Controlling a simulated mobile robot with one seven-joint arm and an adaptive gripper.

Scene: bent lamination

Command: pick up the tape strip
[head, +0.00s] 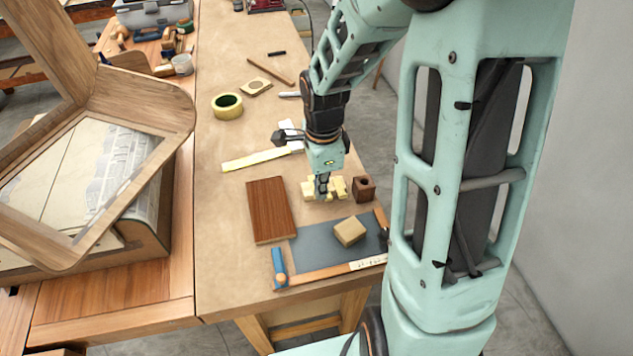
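My gripper (322,190) points down over the right part of the workbench, at the pale yellow pieces (338,186). These pieces show on both sides of its fingers, and the fingers hide part of them. I cannot tell whether the fingers touch them or how far apart they are. A long, flat pale yellow strip (255,160) lies on the bench to the left of my gripper, apart from it. I cannot tell for certain which of these is the tape strip. A yellow tape roll (227,106) lies farther back on the left.
A reddish-brown board (270,210) lies left of my gripper, and a dark wooden block (364,188) stands close on its right. A tan block (350,231) sits on a grey sheet (315,249) in front. A bent wooden frame (165,95) rises at the left.

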